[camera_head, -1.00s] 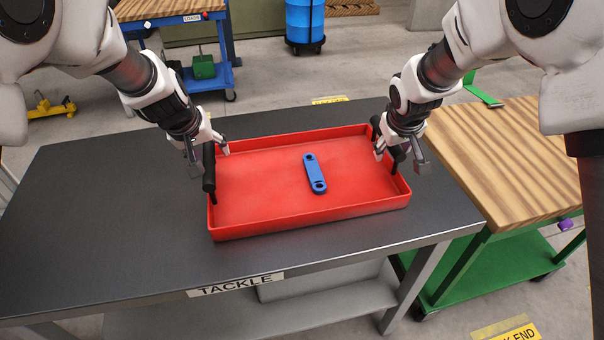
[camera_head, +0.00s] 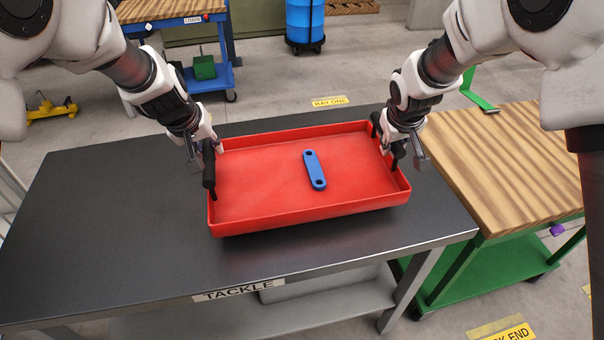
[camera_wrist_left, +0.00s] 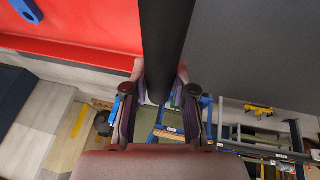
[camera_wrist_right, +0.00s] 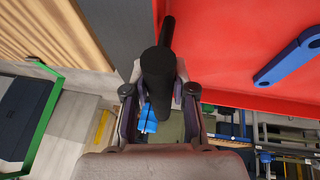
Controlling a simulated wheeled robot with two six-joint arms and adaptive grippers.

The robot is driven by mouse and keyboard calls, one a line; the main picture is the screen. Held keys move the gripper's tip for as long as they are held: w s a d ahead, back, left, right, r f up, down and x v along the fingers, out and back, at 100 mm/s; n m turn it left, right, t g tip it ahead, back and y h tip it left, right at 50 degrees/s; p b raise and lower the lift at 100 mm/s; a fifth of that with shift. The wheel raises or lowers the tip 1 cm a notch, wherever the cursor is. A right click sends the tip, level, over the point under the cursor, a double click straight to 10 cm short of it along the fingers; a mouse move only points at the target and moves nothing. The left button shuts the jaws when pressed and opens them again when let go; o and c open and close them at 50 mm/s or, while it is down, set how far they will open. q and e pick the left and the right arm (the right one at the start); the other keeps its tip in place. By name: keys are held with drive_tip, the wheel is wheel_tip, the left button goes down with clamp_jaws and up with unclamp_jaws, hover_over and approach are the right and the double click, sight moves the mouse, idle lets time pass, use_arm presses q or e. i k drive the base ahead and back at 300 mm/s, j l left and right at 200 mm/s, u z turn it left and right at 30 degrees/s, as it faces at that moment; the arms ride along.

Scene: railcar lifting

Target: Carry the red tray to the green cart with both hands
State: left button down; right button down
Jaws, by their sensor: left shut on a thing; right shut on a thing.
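The red tray (camera_head: 290,215) is over the dark table marked TACKLE (camera_head: 100,225), near its right end. A blue two-holed link (camera_head: 315,170) lies in it. My left gripper (camera_head: 212,150) is shut on the black handle at the tray's left side; the handle (camera_wrist_left: 165,40) also fills the middle of the left wrist view. My right gripper (camera_head: 390,143) is shut on the black handle at the right side, which shows in the right wrist view (camera_wrist_right: 158,70). The green cart (camera_head: 470,270) with a striped wooden top (camera_head: 500,160) stands right of the table.
The cart's wooden top is bare. The cart stands close beside the table's right edge. Behind are a blue bench (camera_head: 170,12), a blue drum (camera_head: 304,20) and a yellow floor item (camera_head: 52,108). A purple item (camera_head: 558,229) is at the cart's right side.

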sight(531, 150)
drive_tip(key=i+l, duration=0.1)
drive_tip(key=l, duration=0.5)
drive_tip(key=i+l, duration=0.1)
drive_tip(key=l, duration=1.15)
drive_tip(key=i+l, duration=0.15)
drive_tip(key=l, duration=0.5)
drive_tip(key=i+l, duration=0.1)
drive_tip(key=l, duration=0.5)
drive_tip(key=i+l, duration=0.1)
drive_tip(key=l, duration=0.5)
